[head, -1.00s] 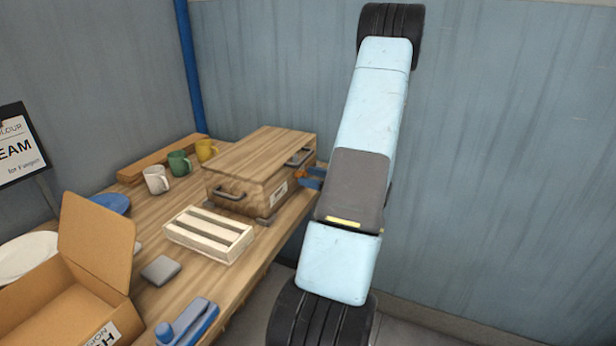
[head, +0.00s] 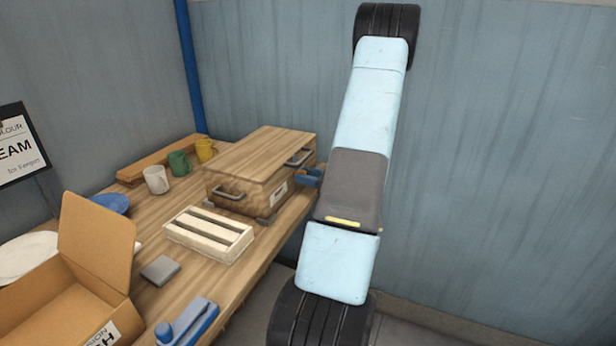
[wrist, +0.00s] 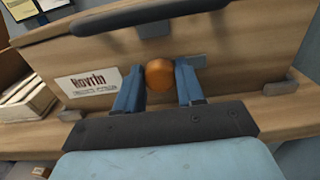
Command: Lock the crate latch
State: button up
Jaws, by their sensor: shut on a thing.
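The wooden crate (head: 233,199) stands on the table with its lid down, a metal handle on the near side and another on the right side. In the wrist view its label side (wrist: 150,45) fills the picture. In the head view my gripper (head: 311,177) is at the crate's right side, partly behind my arm; the knob is hidden there.
A slatted white wooden box (head: 208,234) stands in front of the crate. Several mugs (head: 180,163) stand to its left. An open cardboard box (head: 95,245), a grey block (head: 160,270) and a blue tool (head: 188,322) lie nearer. Blue wall rises behind and right.

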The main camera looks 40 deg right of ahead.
jog(key=shift+d, duration=0.15)
jog(key=shift+c, duration=0.7)
jog(key=n, duration=0.3)
jog(key=shift+n, duration=0.4)
jog(key=n, duration=0.4)
jog(key=shift+a+n, duration=0.25)
jog(key=shift+n, duration=0.05)
jog(key=n, duration=0.4)
jog(key=shift+s+f, duration=0.1)
jog(key=shift+f, duration=0.05)
jog(key=shift+a+f+n, duration=0.1)
jog(key=shift+f+n, duration=0.05)
jog(key=shift+n, duration=2.55)
